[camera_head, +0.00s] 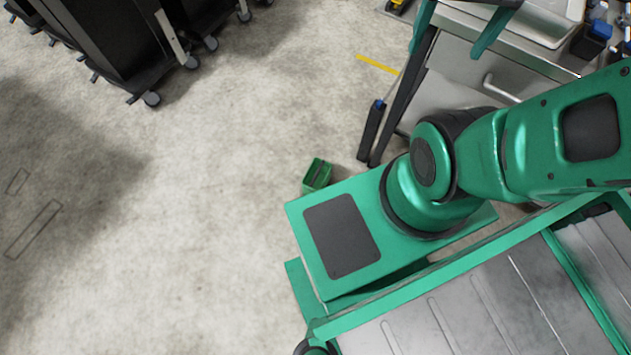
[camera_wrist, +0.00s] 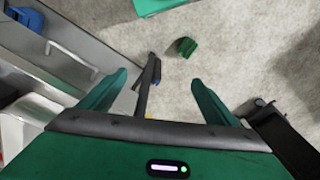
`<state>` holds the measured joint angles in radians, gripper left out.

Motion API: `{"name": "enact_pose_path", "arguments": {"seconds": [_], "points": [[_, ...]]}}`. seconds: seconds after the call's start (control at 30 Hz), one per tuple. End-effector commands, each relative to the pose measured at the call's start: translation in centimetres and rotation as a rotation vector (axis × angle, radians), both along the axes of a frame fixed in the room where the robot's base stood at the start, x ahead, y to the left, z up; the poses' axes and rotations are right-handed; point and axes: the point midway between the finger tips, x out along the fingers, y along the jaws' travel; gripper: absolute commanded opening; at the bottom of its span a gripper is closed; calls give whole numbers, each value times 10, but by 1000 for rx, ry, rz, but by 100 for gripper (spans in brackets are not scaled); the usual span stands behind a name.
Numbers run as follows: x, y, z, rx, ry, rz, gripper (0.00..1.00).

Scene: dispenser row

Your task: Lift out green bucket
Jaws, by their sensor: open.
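A small green bucket (camera_head: 317,175) with an open top is on the concrete floor, just beyond the corner of my green base in the head view. It also shows in the wrist view (camera_wrist: 186,46), beyond my fingertips and slightly right of the middle. My gripper (camera_head: 445,52) has its two green fingers spread at the top right of the head view, over the metal bench edge. In the wrist view my gripper (camera_wrist: 159,77) is open with nothing between the fingers, well apart from the bucket. The bucket's inside is too small to make out.
A metal bench (camera_head: 475,85) with dark legs stands at the upper right. A blue item (camera_head: 592,38) and a pale tray (camera_head: 530,18) are on it. Black wheeled units (camera_head: 110,40) stand at the upper left. The floor between is clear, with a yellow stripe (camera_head: 377,64).

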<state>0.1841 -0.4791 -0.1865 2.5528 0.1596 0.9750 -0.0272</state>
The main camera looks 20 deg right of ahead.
Motion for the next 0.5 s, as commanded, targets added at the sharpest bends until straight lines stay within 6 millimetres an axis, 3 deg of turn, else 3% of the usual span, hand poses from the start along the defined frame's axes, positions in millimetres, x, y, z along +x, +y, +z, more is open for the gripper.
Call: {"name": "enact_pose_path", "arguments": {"seconds": [0.07, 0.2, 0.33, 0.5], "points": [[46, 14, -1, -35, -61, 110, 94], [133, 66, -5, -57, -200, 295, 94], [185, 101, -20, -34, -251, 341, 94], [233, 120, -55, -2, -247, 302, 94]]}}
